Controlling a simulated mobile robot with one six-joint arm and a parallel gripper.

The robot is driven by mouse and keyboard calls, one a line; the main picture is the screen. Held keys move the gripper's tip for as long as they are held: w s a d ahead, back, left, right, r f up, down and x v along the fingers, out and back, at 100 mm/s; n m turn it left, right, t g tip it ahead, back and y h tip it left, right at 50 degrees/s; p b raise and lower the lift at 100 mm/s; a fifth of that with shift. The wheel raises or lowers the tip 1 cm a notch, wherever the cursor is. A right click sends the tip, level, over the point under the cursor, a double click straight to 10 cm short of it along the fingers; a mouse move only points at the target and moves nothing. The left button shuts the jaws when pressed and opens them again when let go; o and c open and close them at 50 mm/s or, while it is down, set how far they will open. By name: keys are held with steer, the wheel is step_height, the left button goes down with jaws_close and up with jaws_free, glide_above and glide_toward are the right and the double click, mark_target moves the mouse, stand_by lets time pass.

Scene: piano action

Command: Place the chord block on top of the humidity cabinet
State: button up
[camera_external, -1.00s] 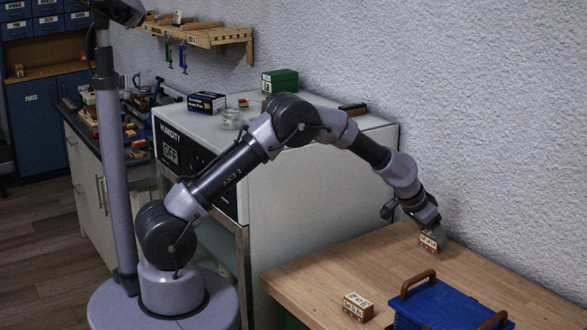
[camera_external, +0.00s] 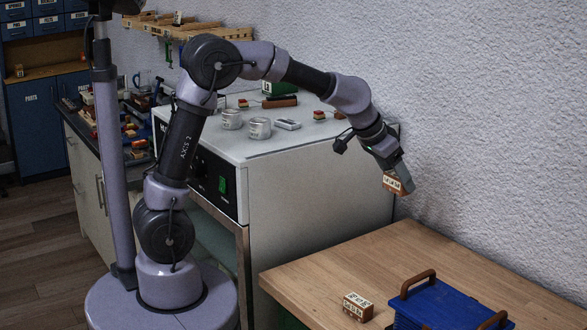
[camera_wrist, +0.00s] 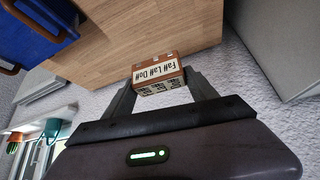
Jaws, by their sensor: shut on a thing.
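My gripper (camera_external: 401,176) is shut on the chord block (camera_external: 392,186), a small reddish-brown block with white lettered labels. In the wrist view the block (camera_wrist: 158,72) sits between the two fingertips, with a label reading something like "Fa# La# Do#". My gripper holds it in the air above the back of the wooden table, by the wall and beside the cabinet's right end. The humidity cabinet (camera_external: 310,195) is a large pale box with a black control panel at its left end. Its top is lower than my forearm; the block hangs below the top's level in the picture.
The cabinet top carries two pale jars (camera_external: 259,128), a small grey item (camera_external: 287,124), small red-brown pieces and a dark bar at the back. Its front right area is bare. On the wooden table (camera_external: 350,260) are a similar block (camera_external: 357,306) and a blue case (camera_external: 445,305).

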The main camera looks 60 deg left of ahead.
step_height(320, 180, up, 21)
steer(key=w+a+n+y+p, duration=0.1)
steer(key=w+a+n+p, duration=0.3)
steer(key=a, duration=0.7)
steer(key=w+a+y+p, duration=0.1)
steer(key=w+a+p, duration=0.1)
steer(key=a+p, duration=0.6)
steer(key=s+a+n+g+y+p, duration=0.1)
steer(key=s+a+n+y+p, duration=0.3)
steer(key=a, duration=1.4)
steer(key=s+a+n+h+p, duration=0.15)
steer(key=s+a+p, duration=0.45)
steer(key=a, duration=1.1)
steer(key=shift+y, duration=0.35)
steer(key=f, duration=1.6)
steer(key=shift+a, duration=0.3)
steer(key=shift+r, duration=0.1)
steer(key=shift+b, duration=0.4)
steer(key=o, duration=1.4)
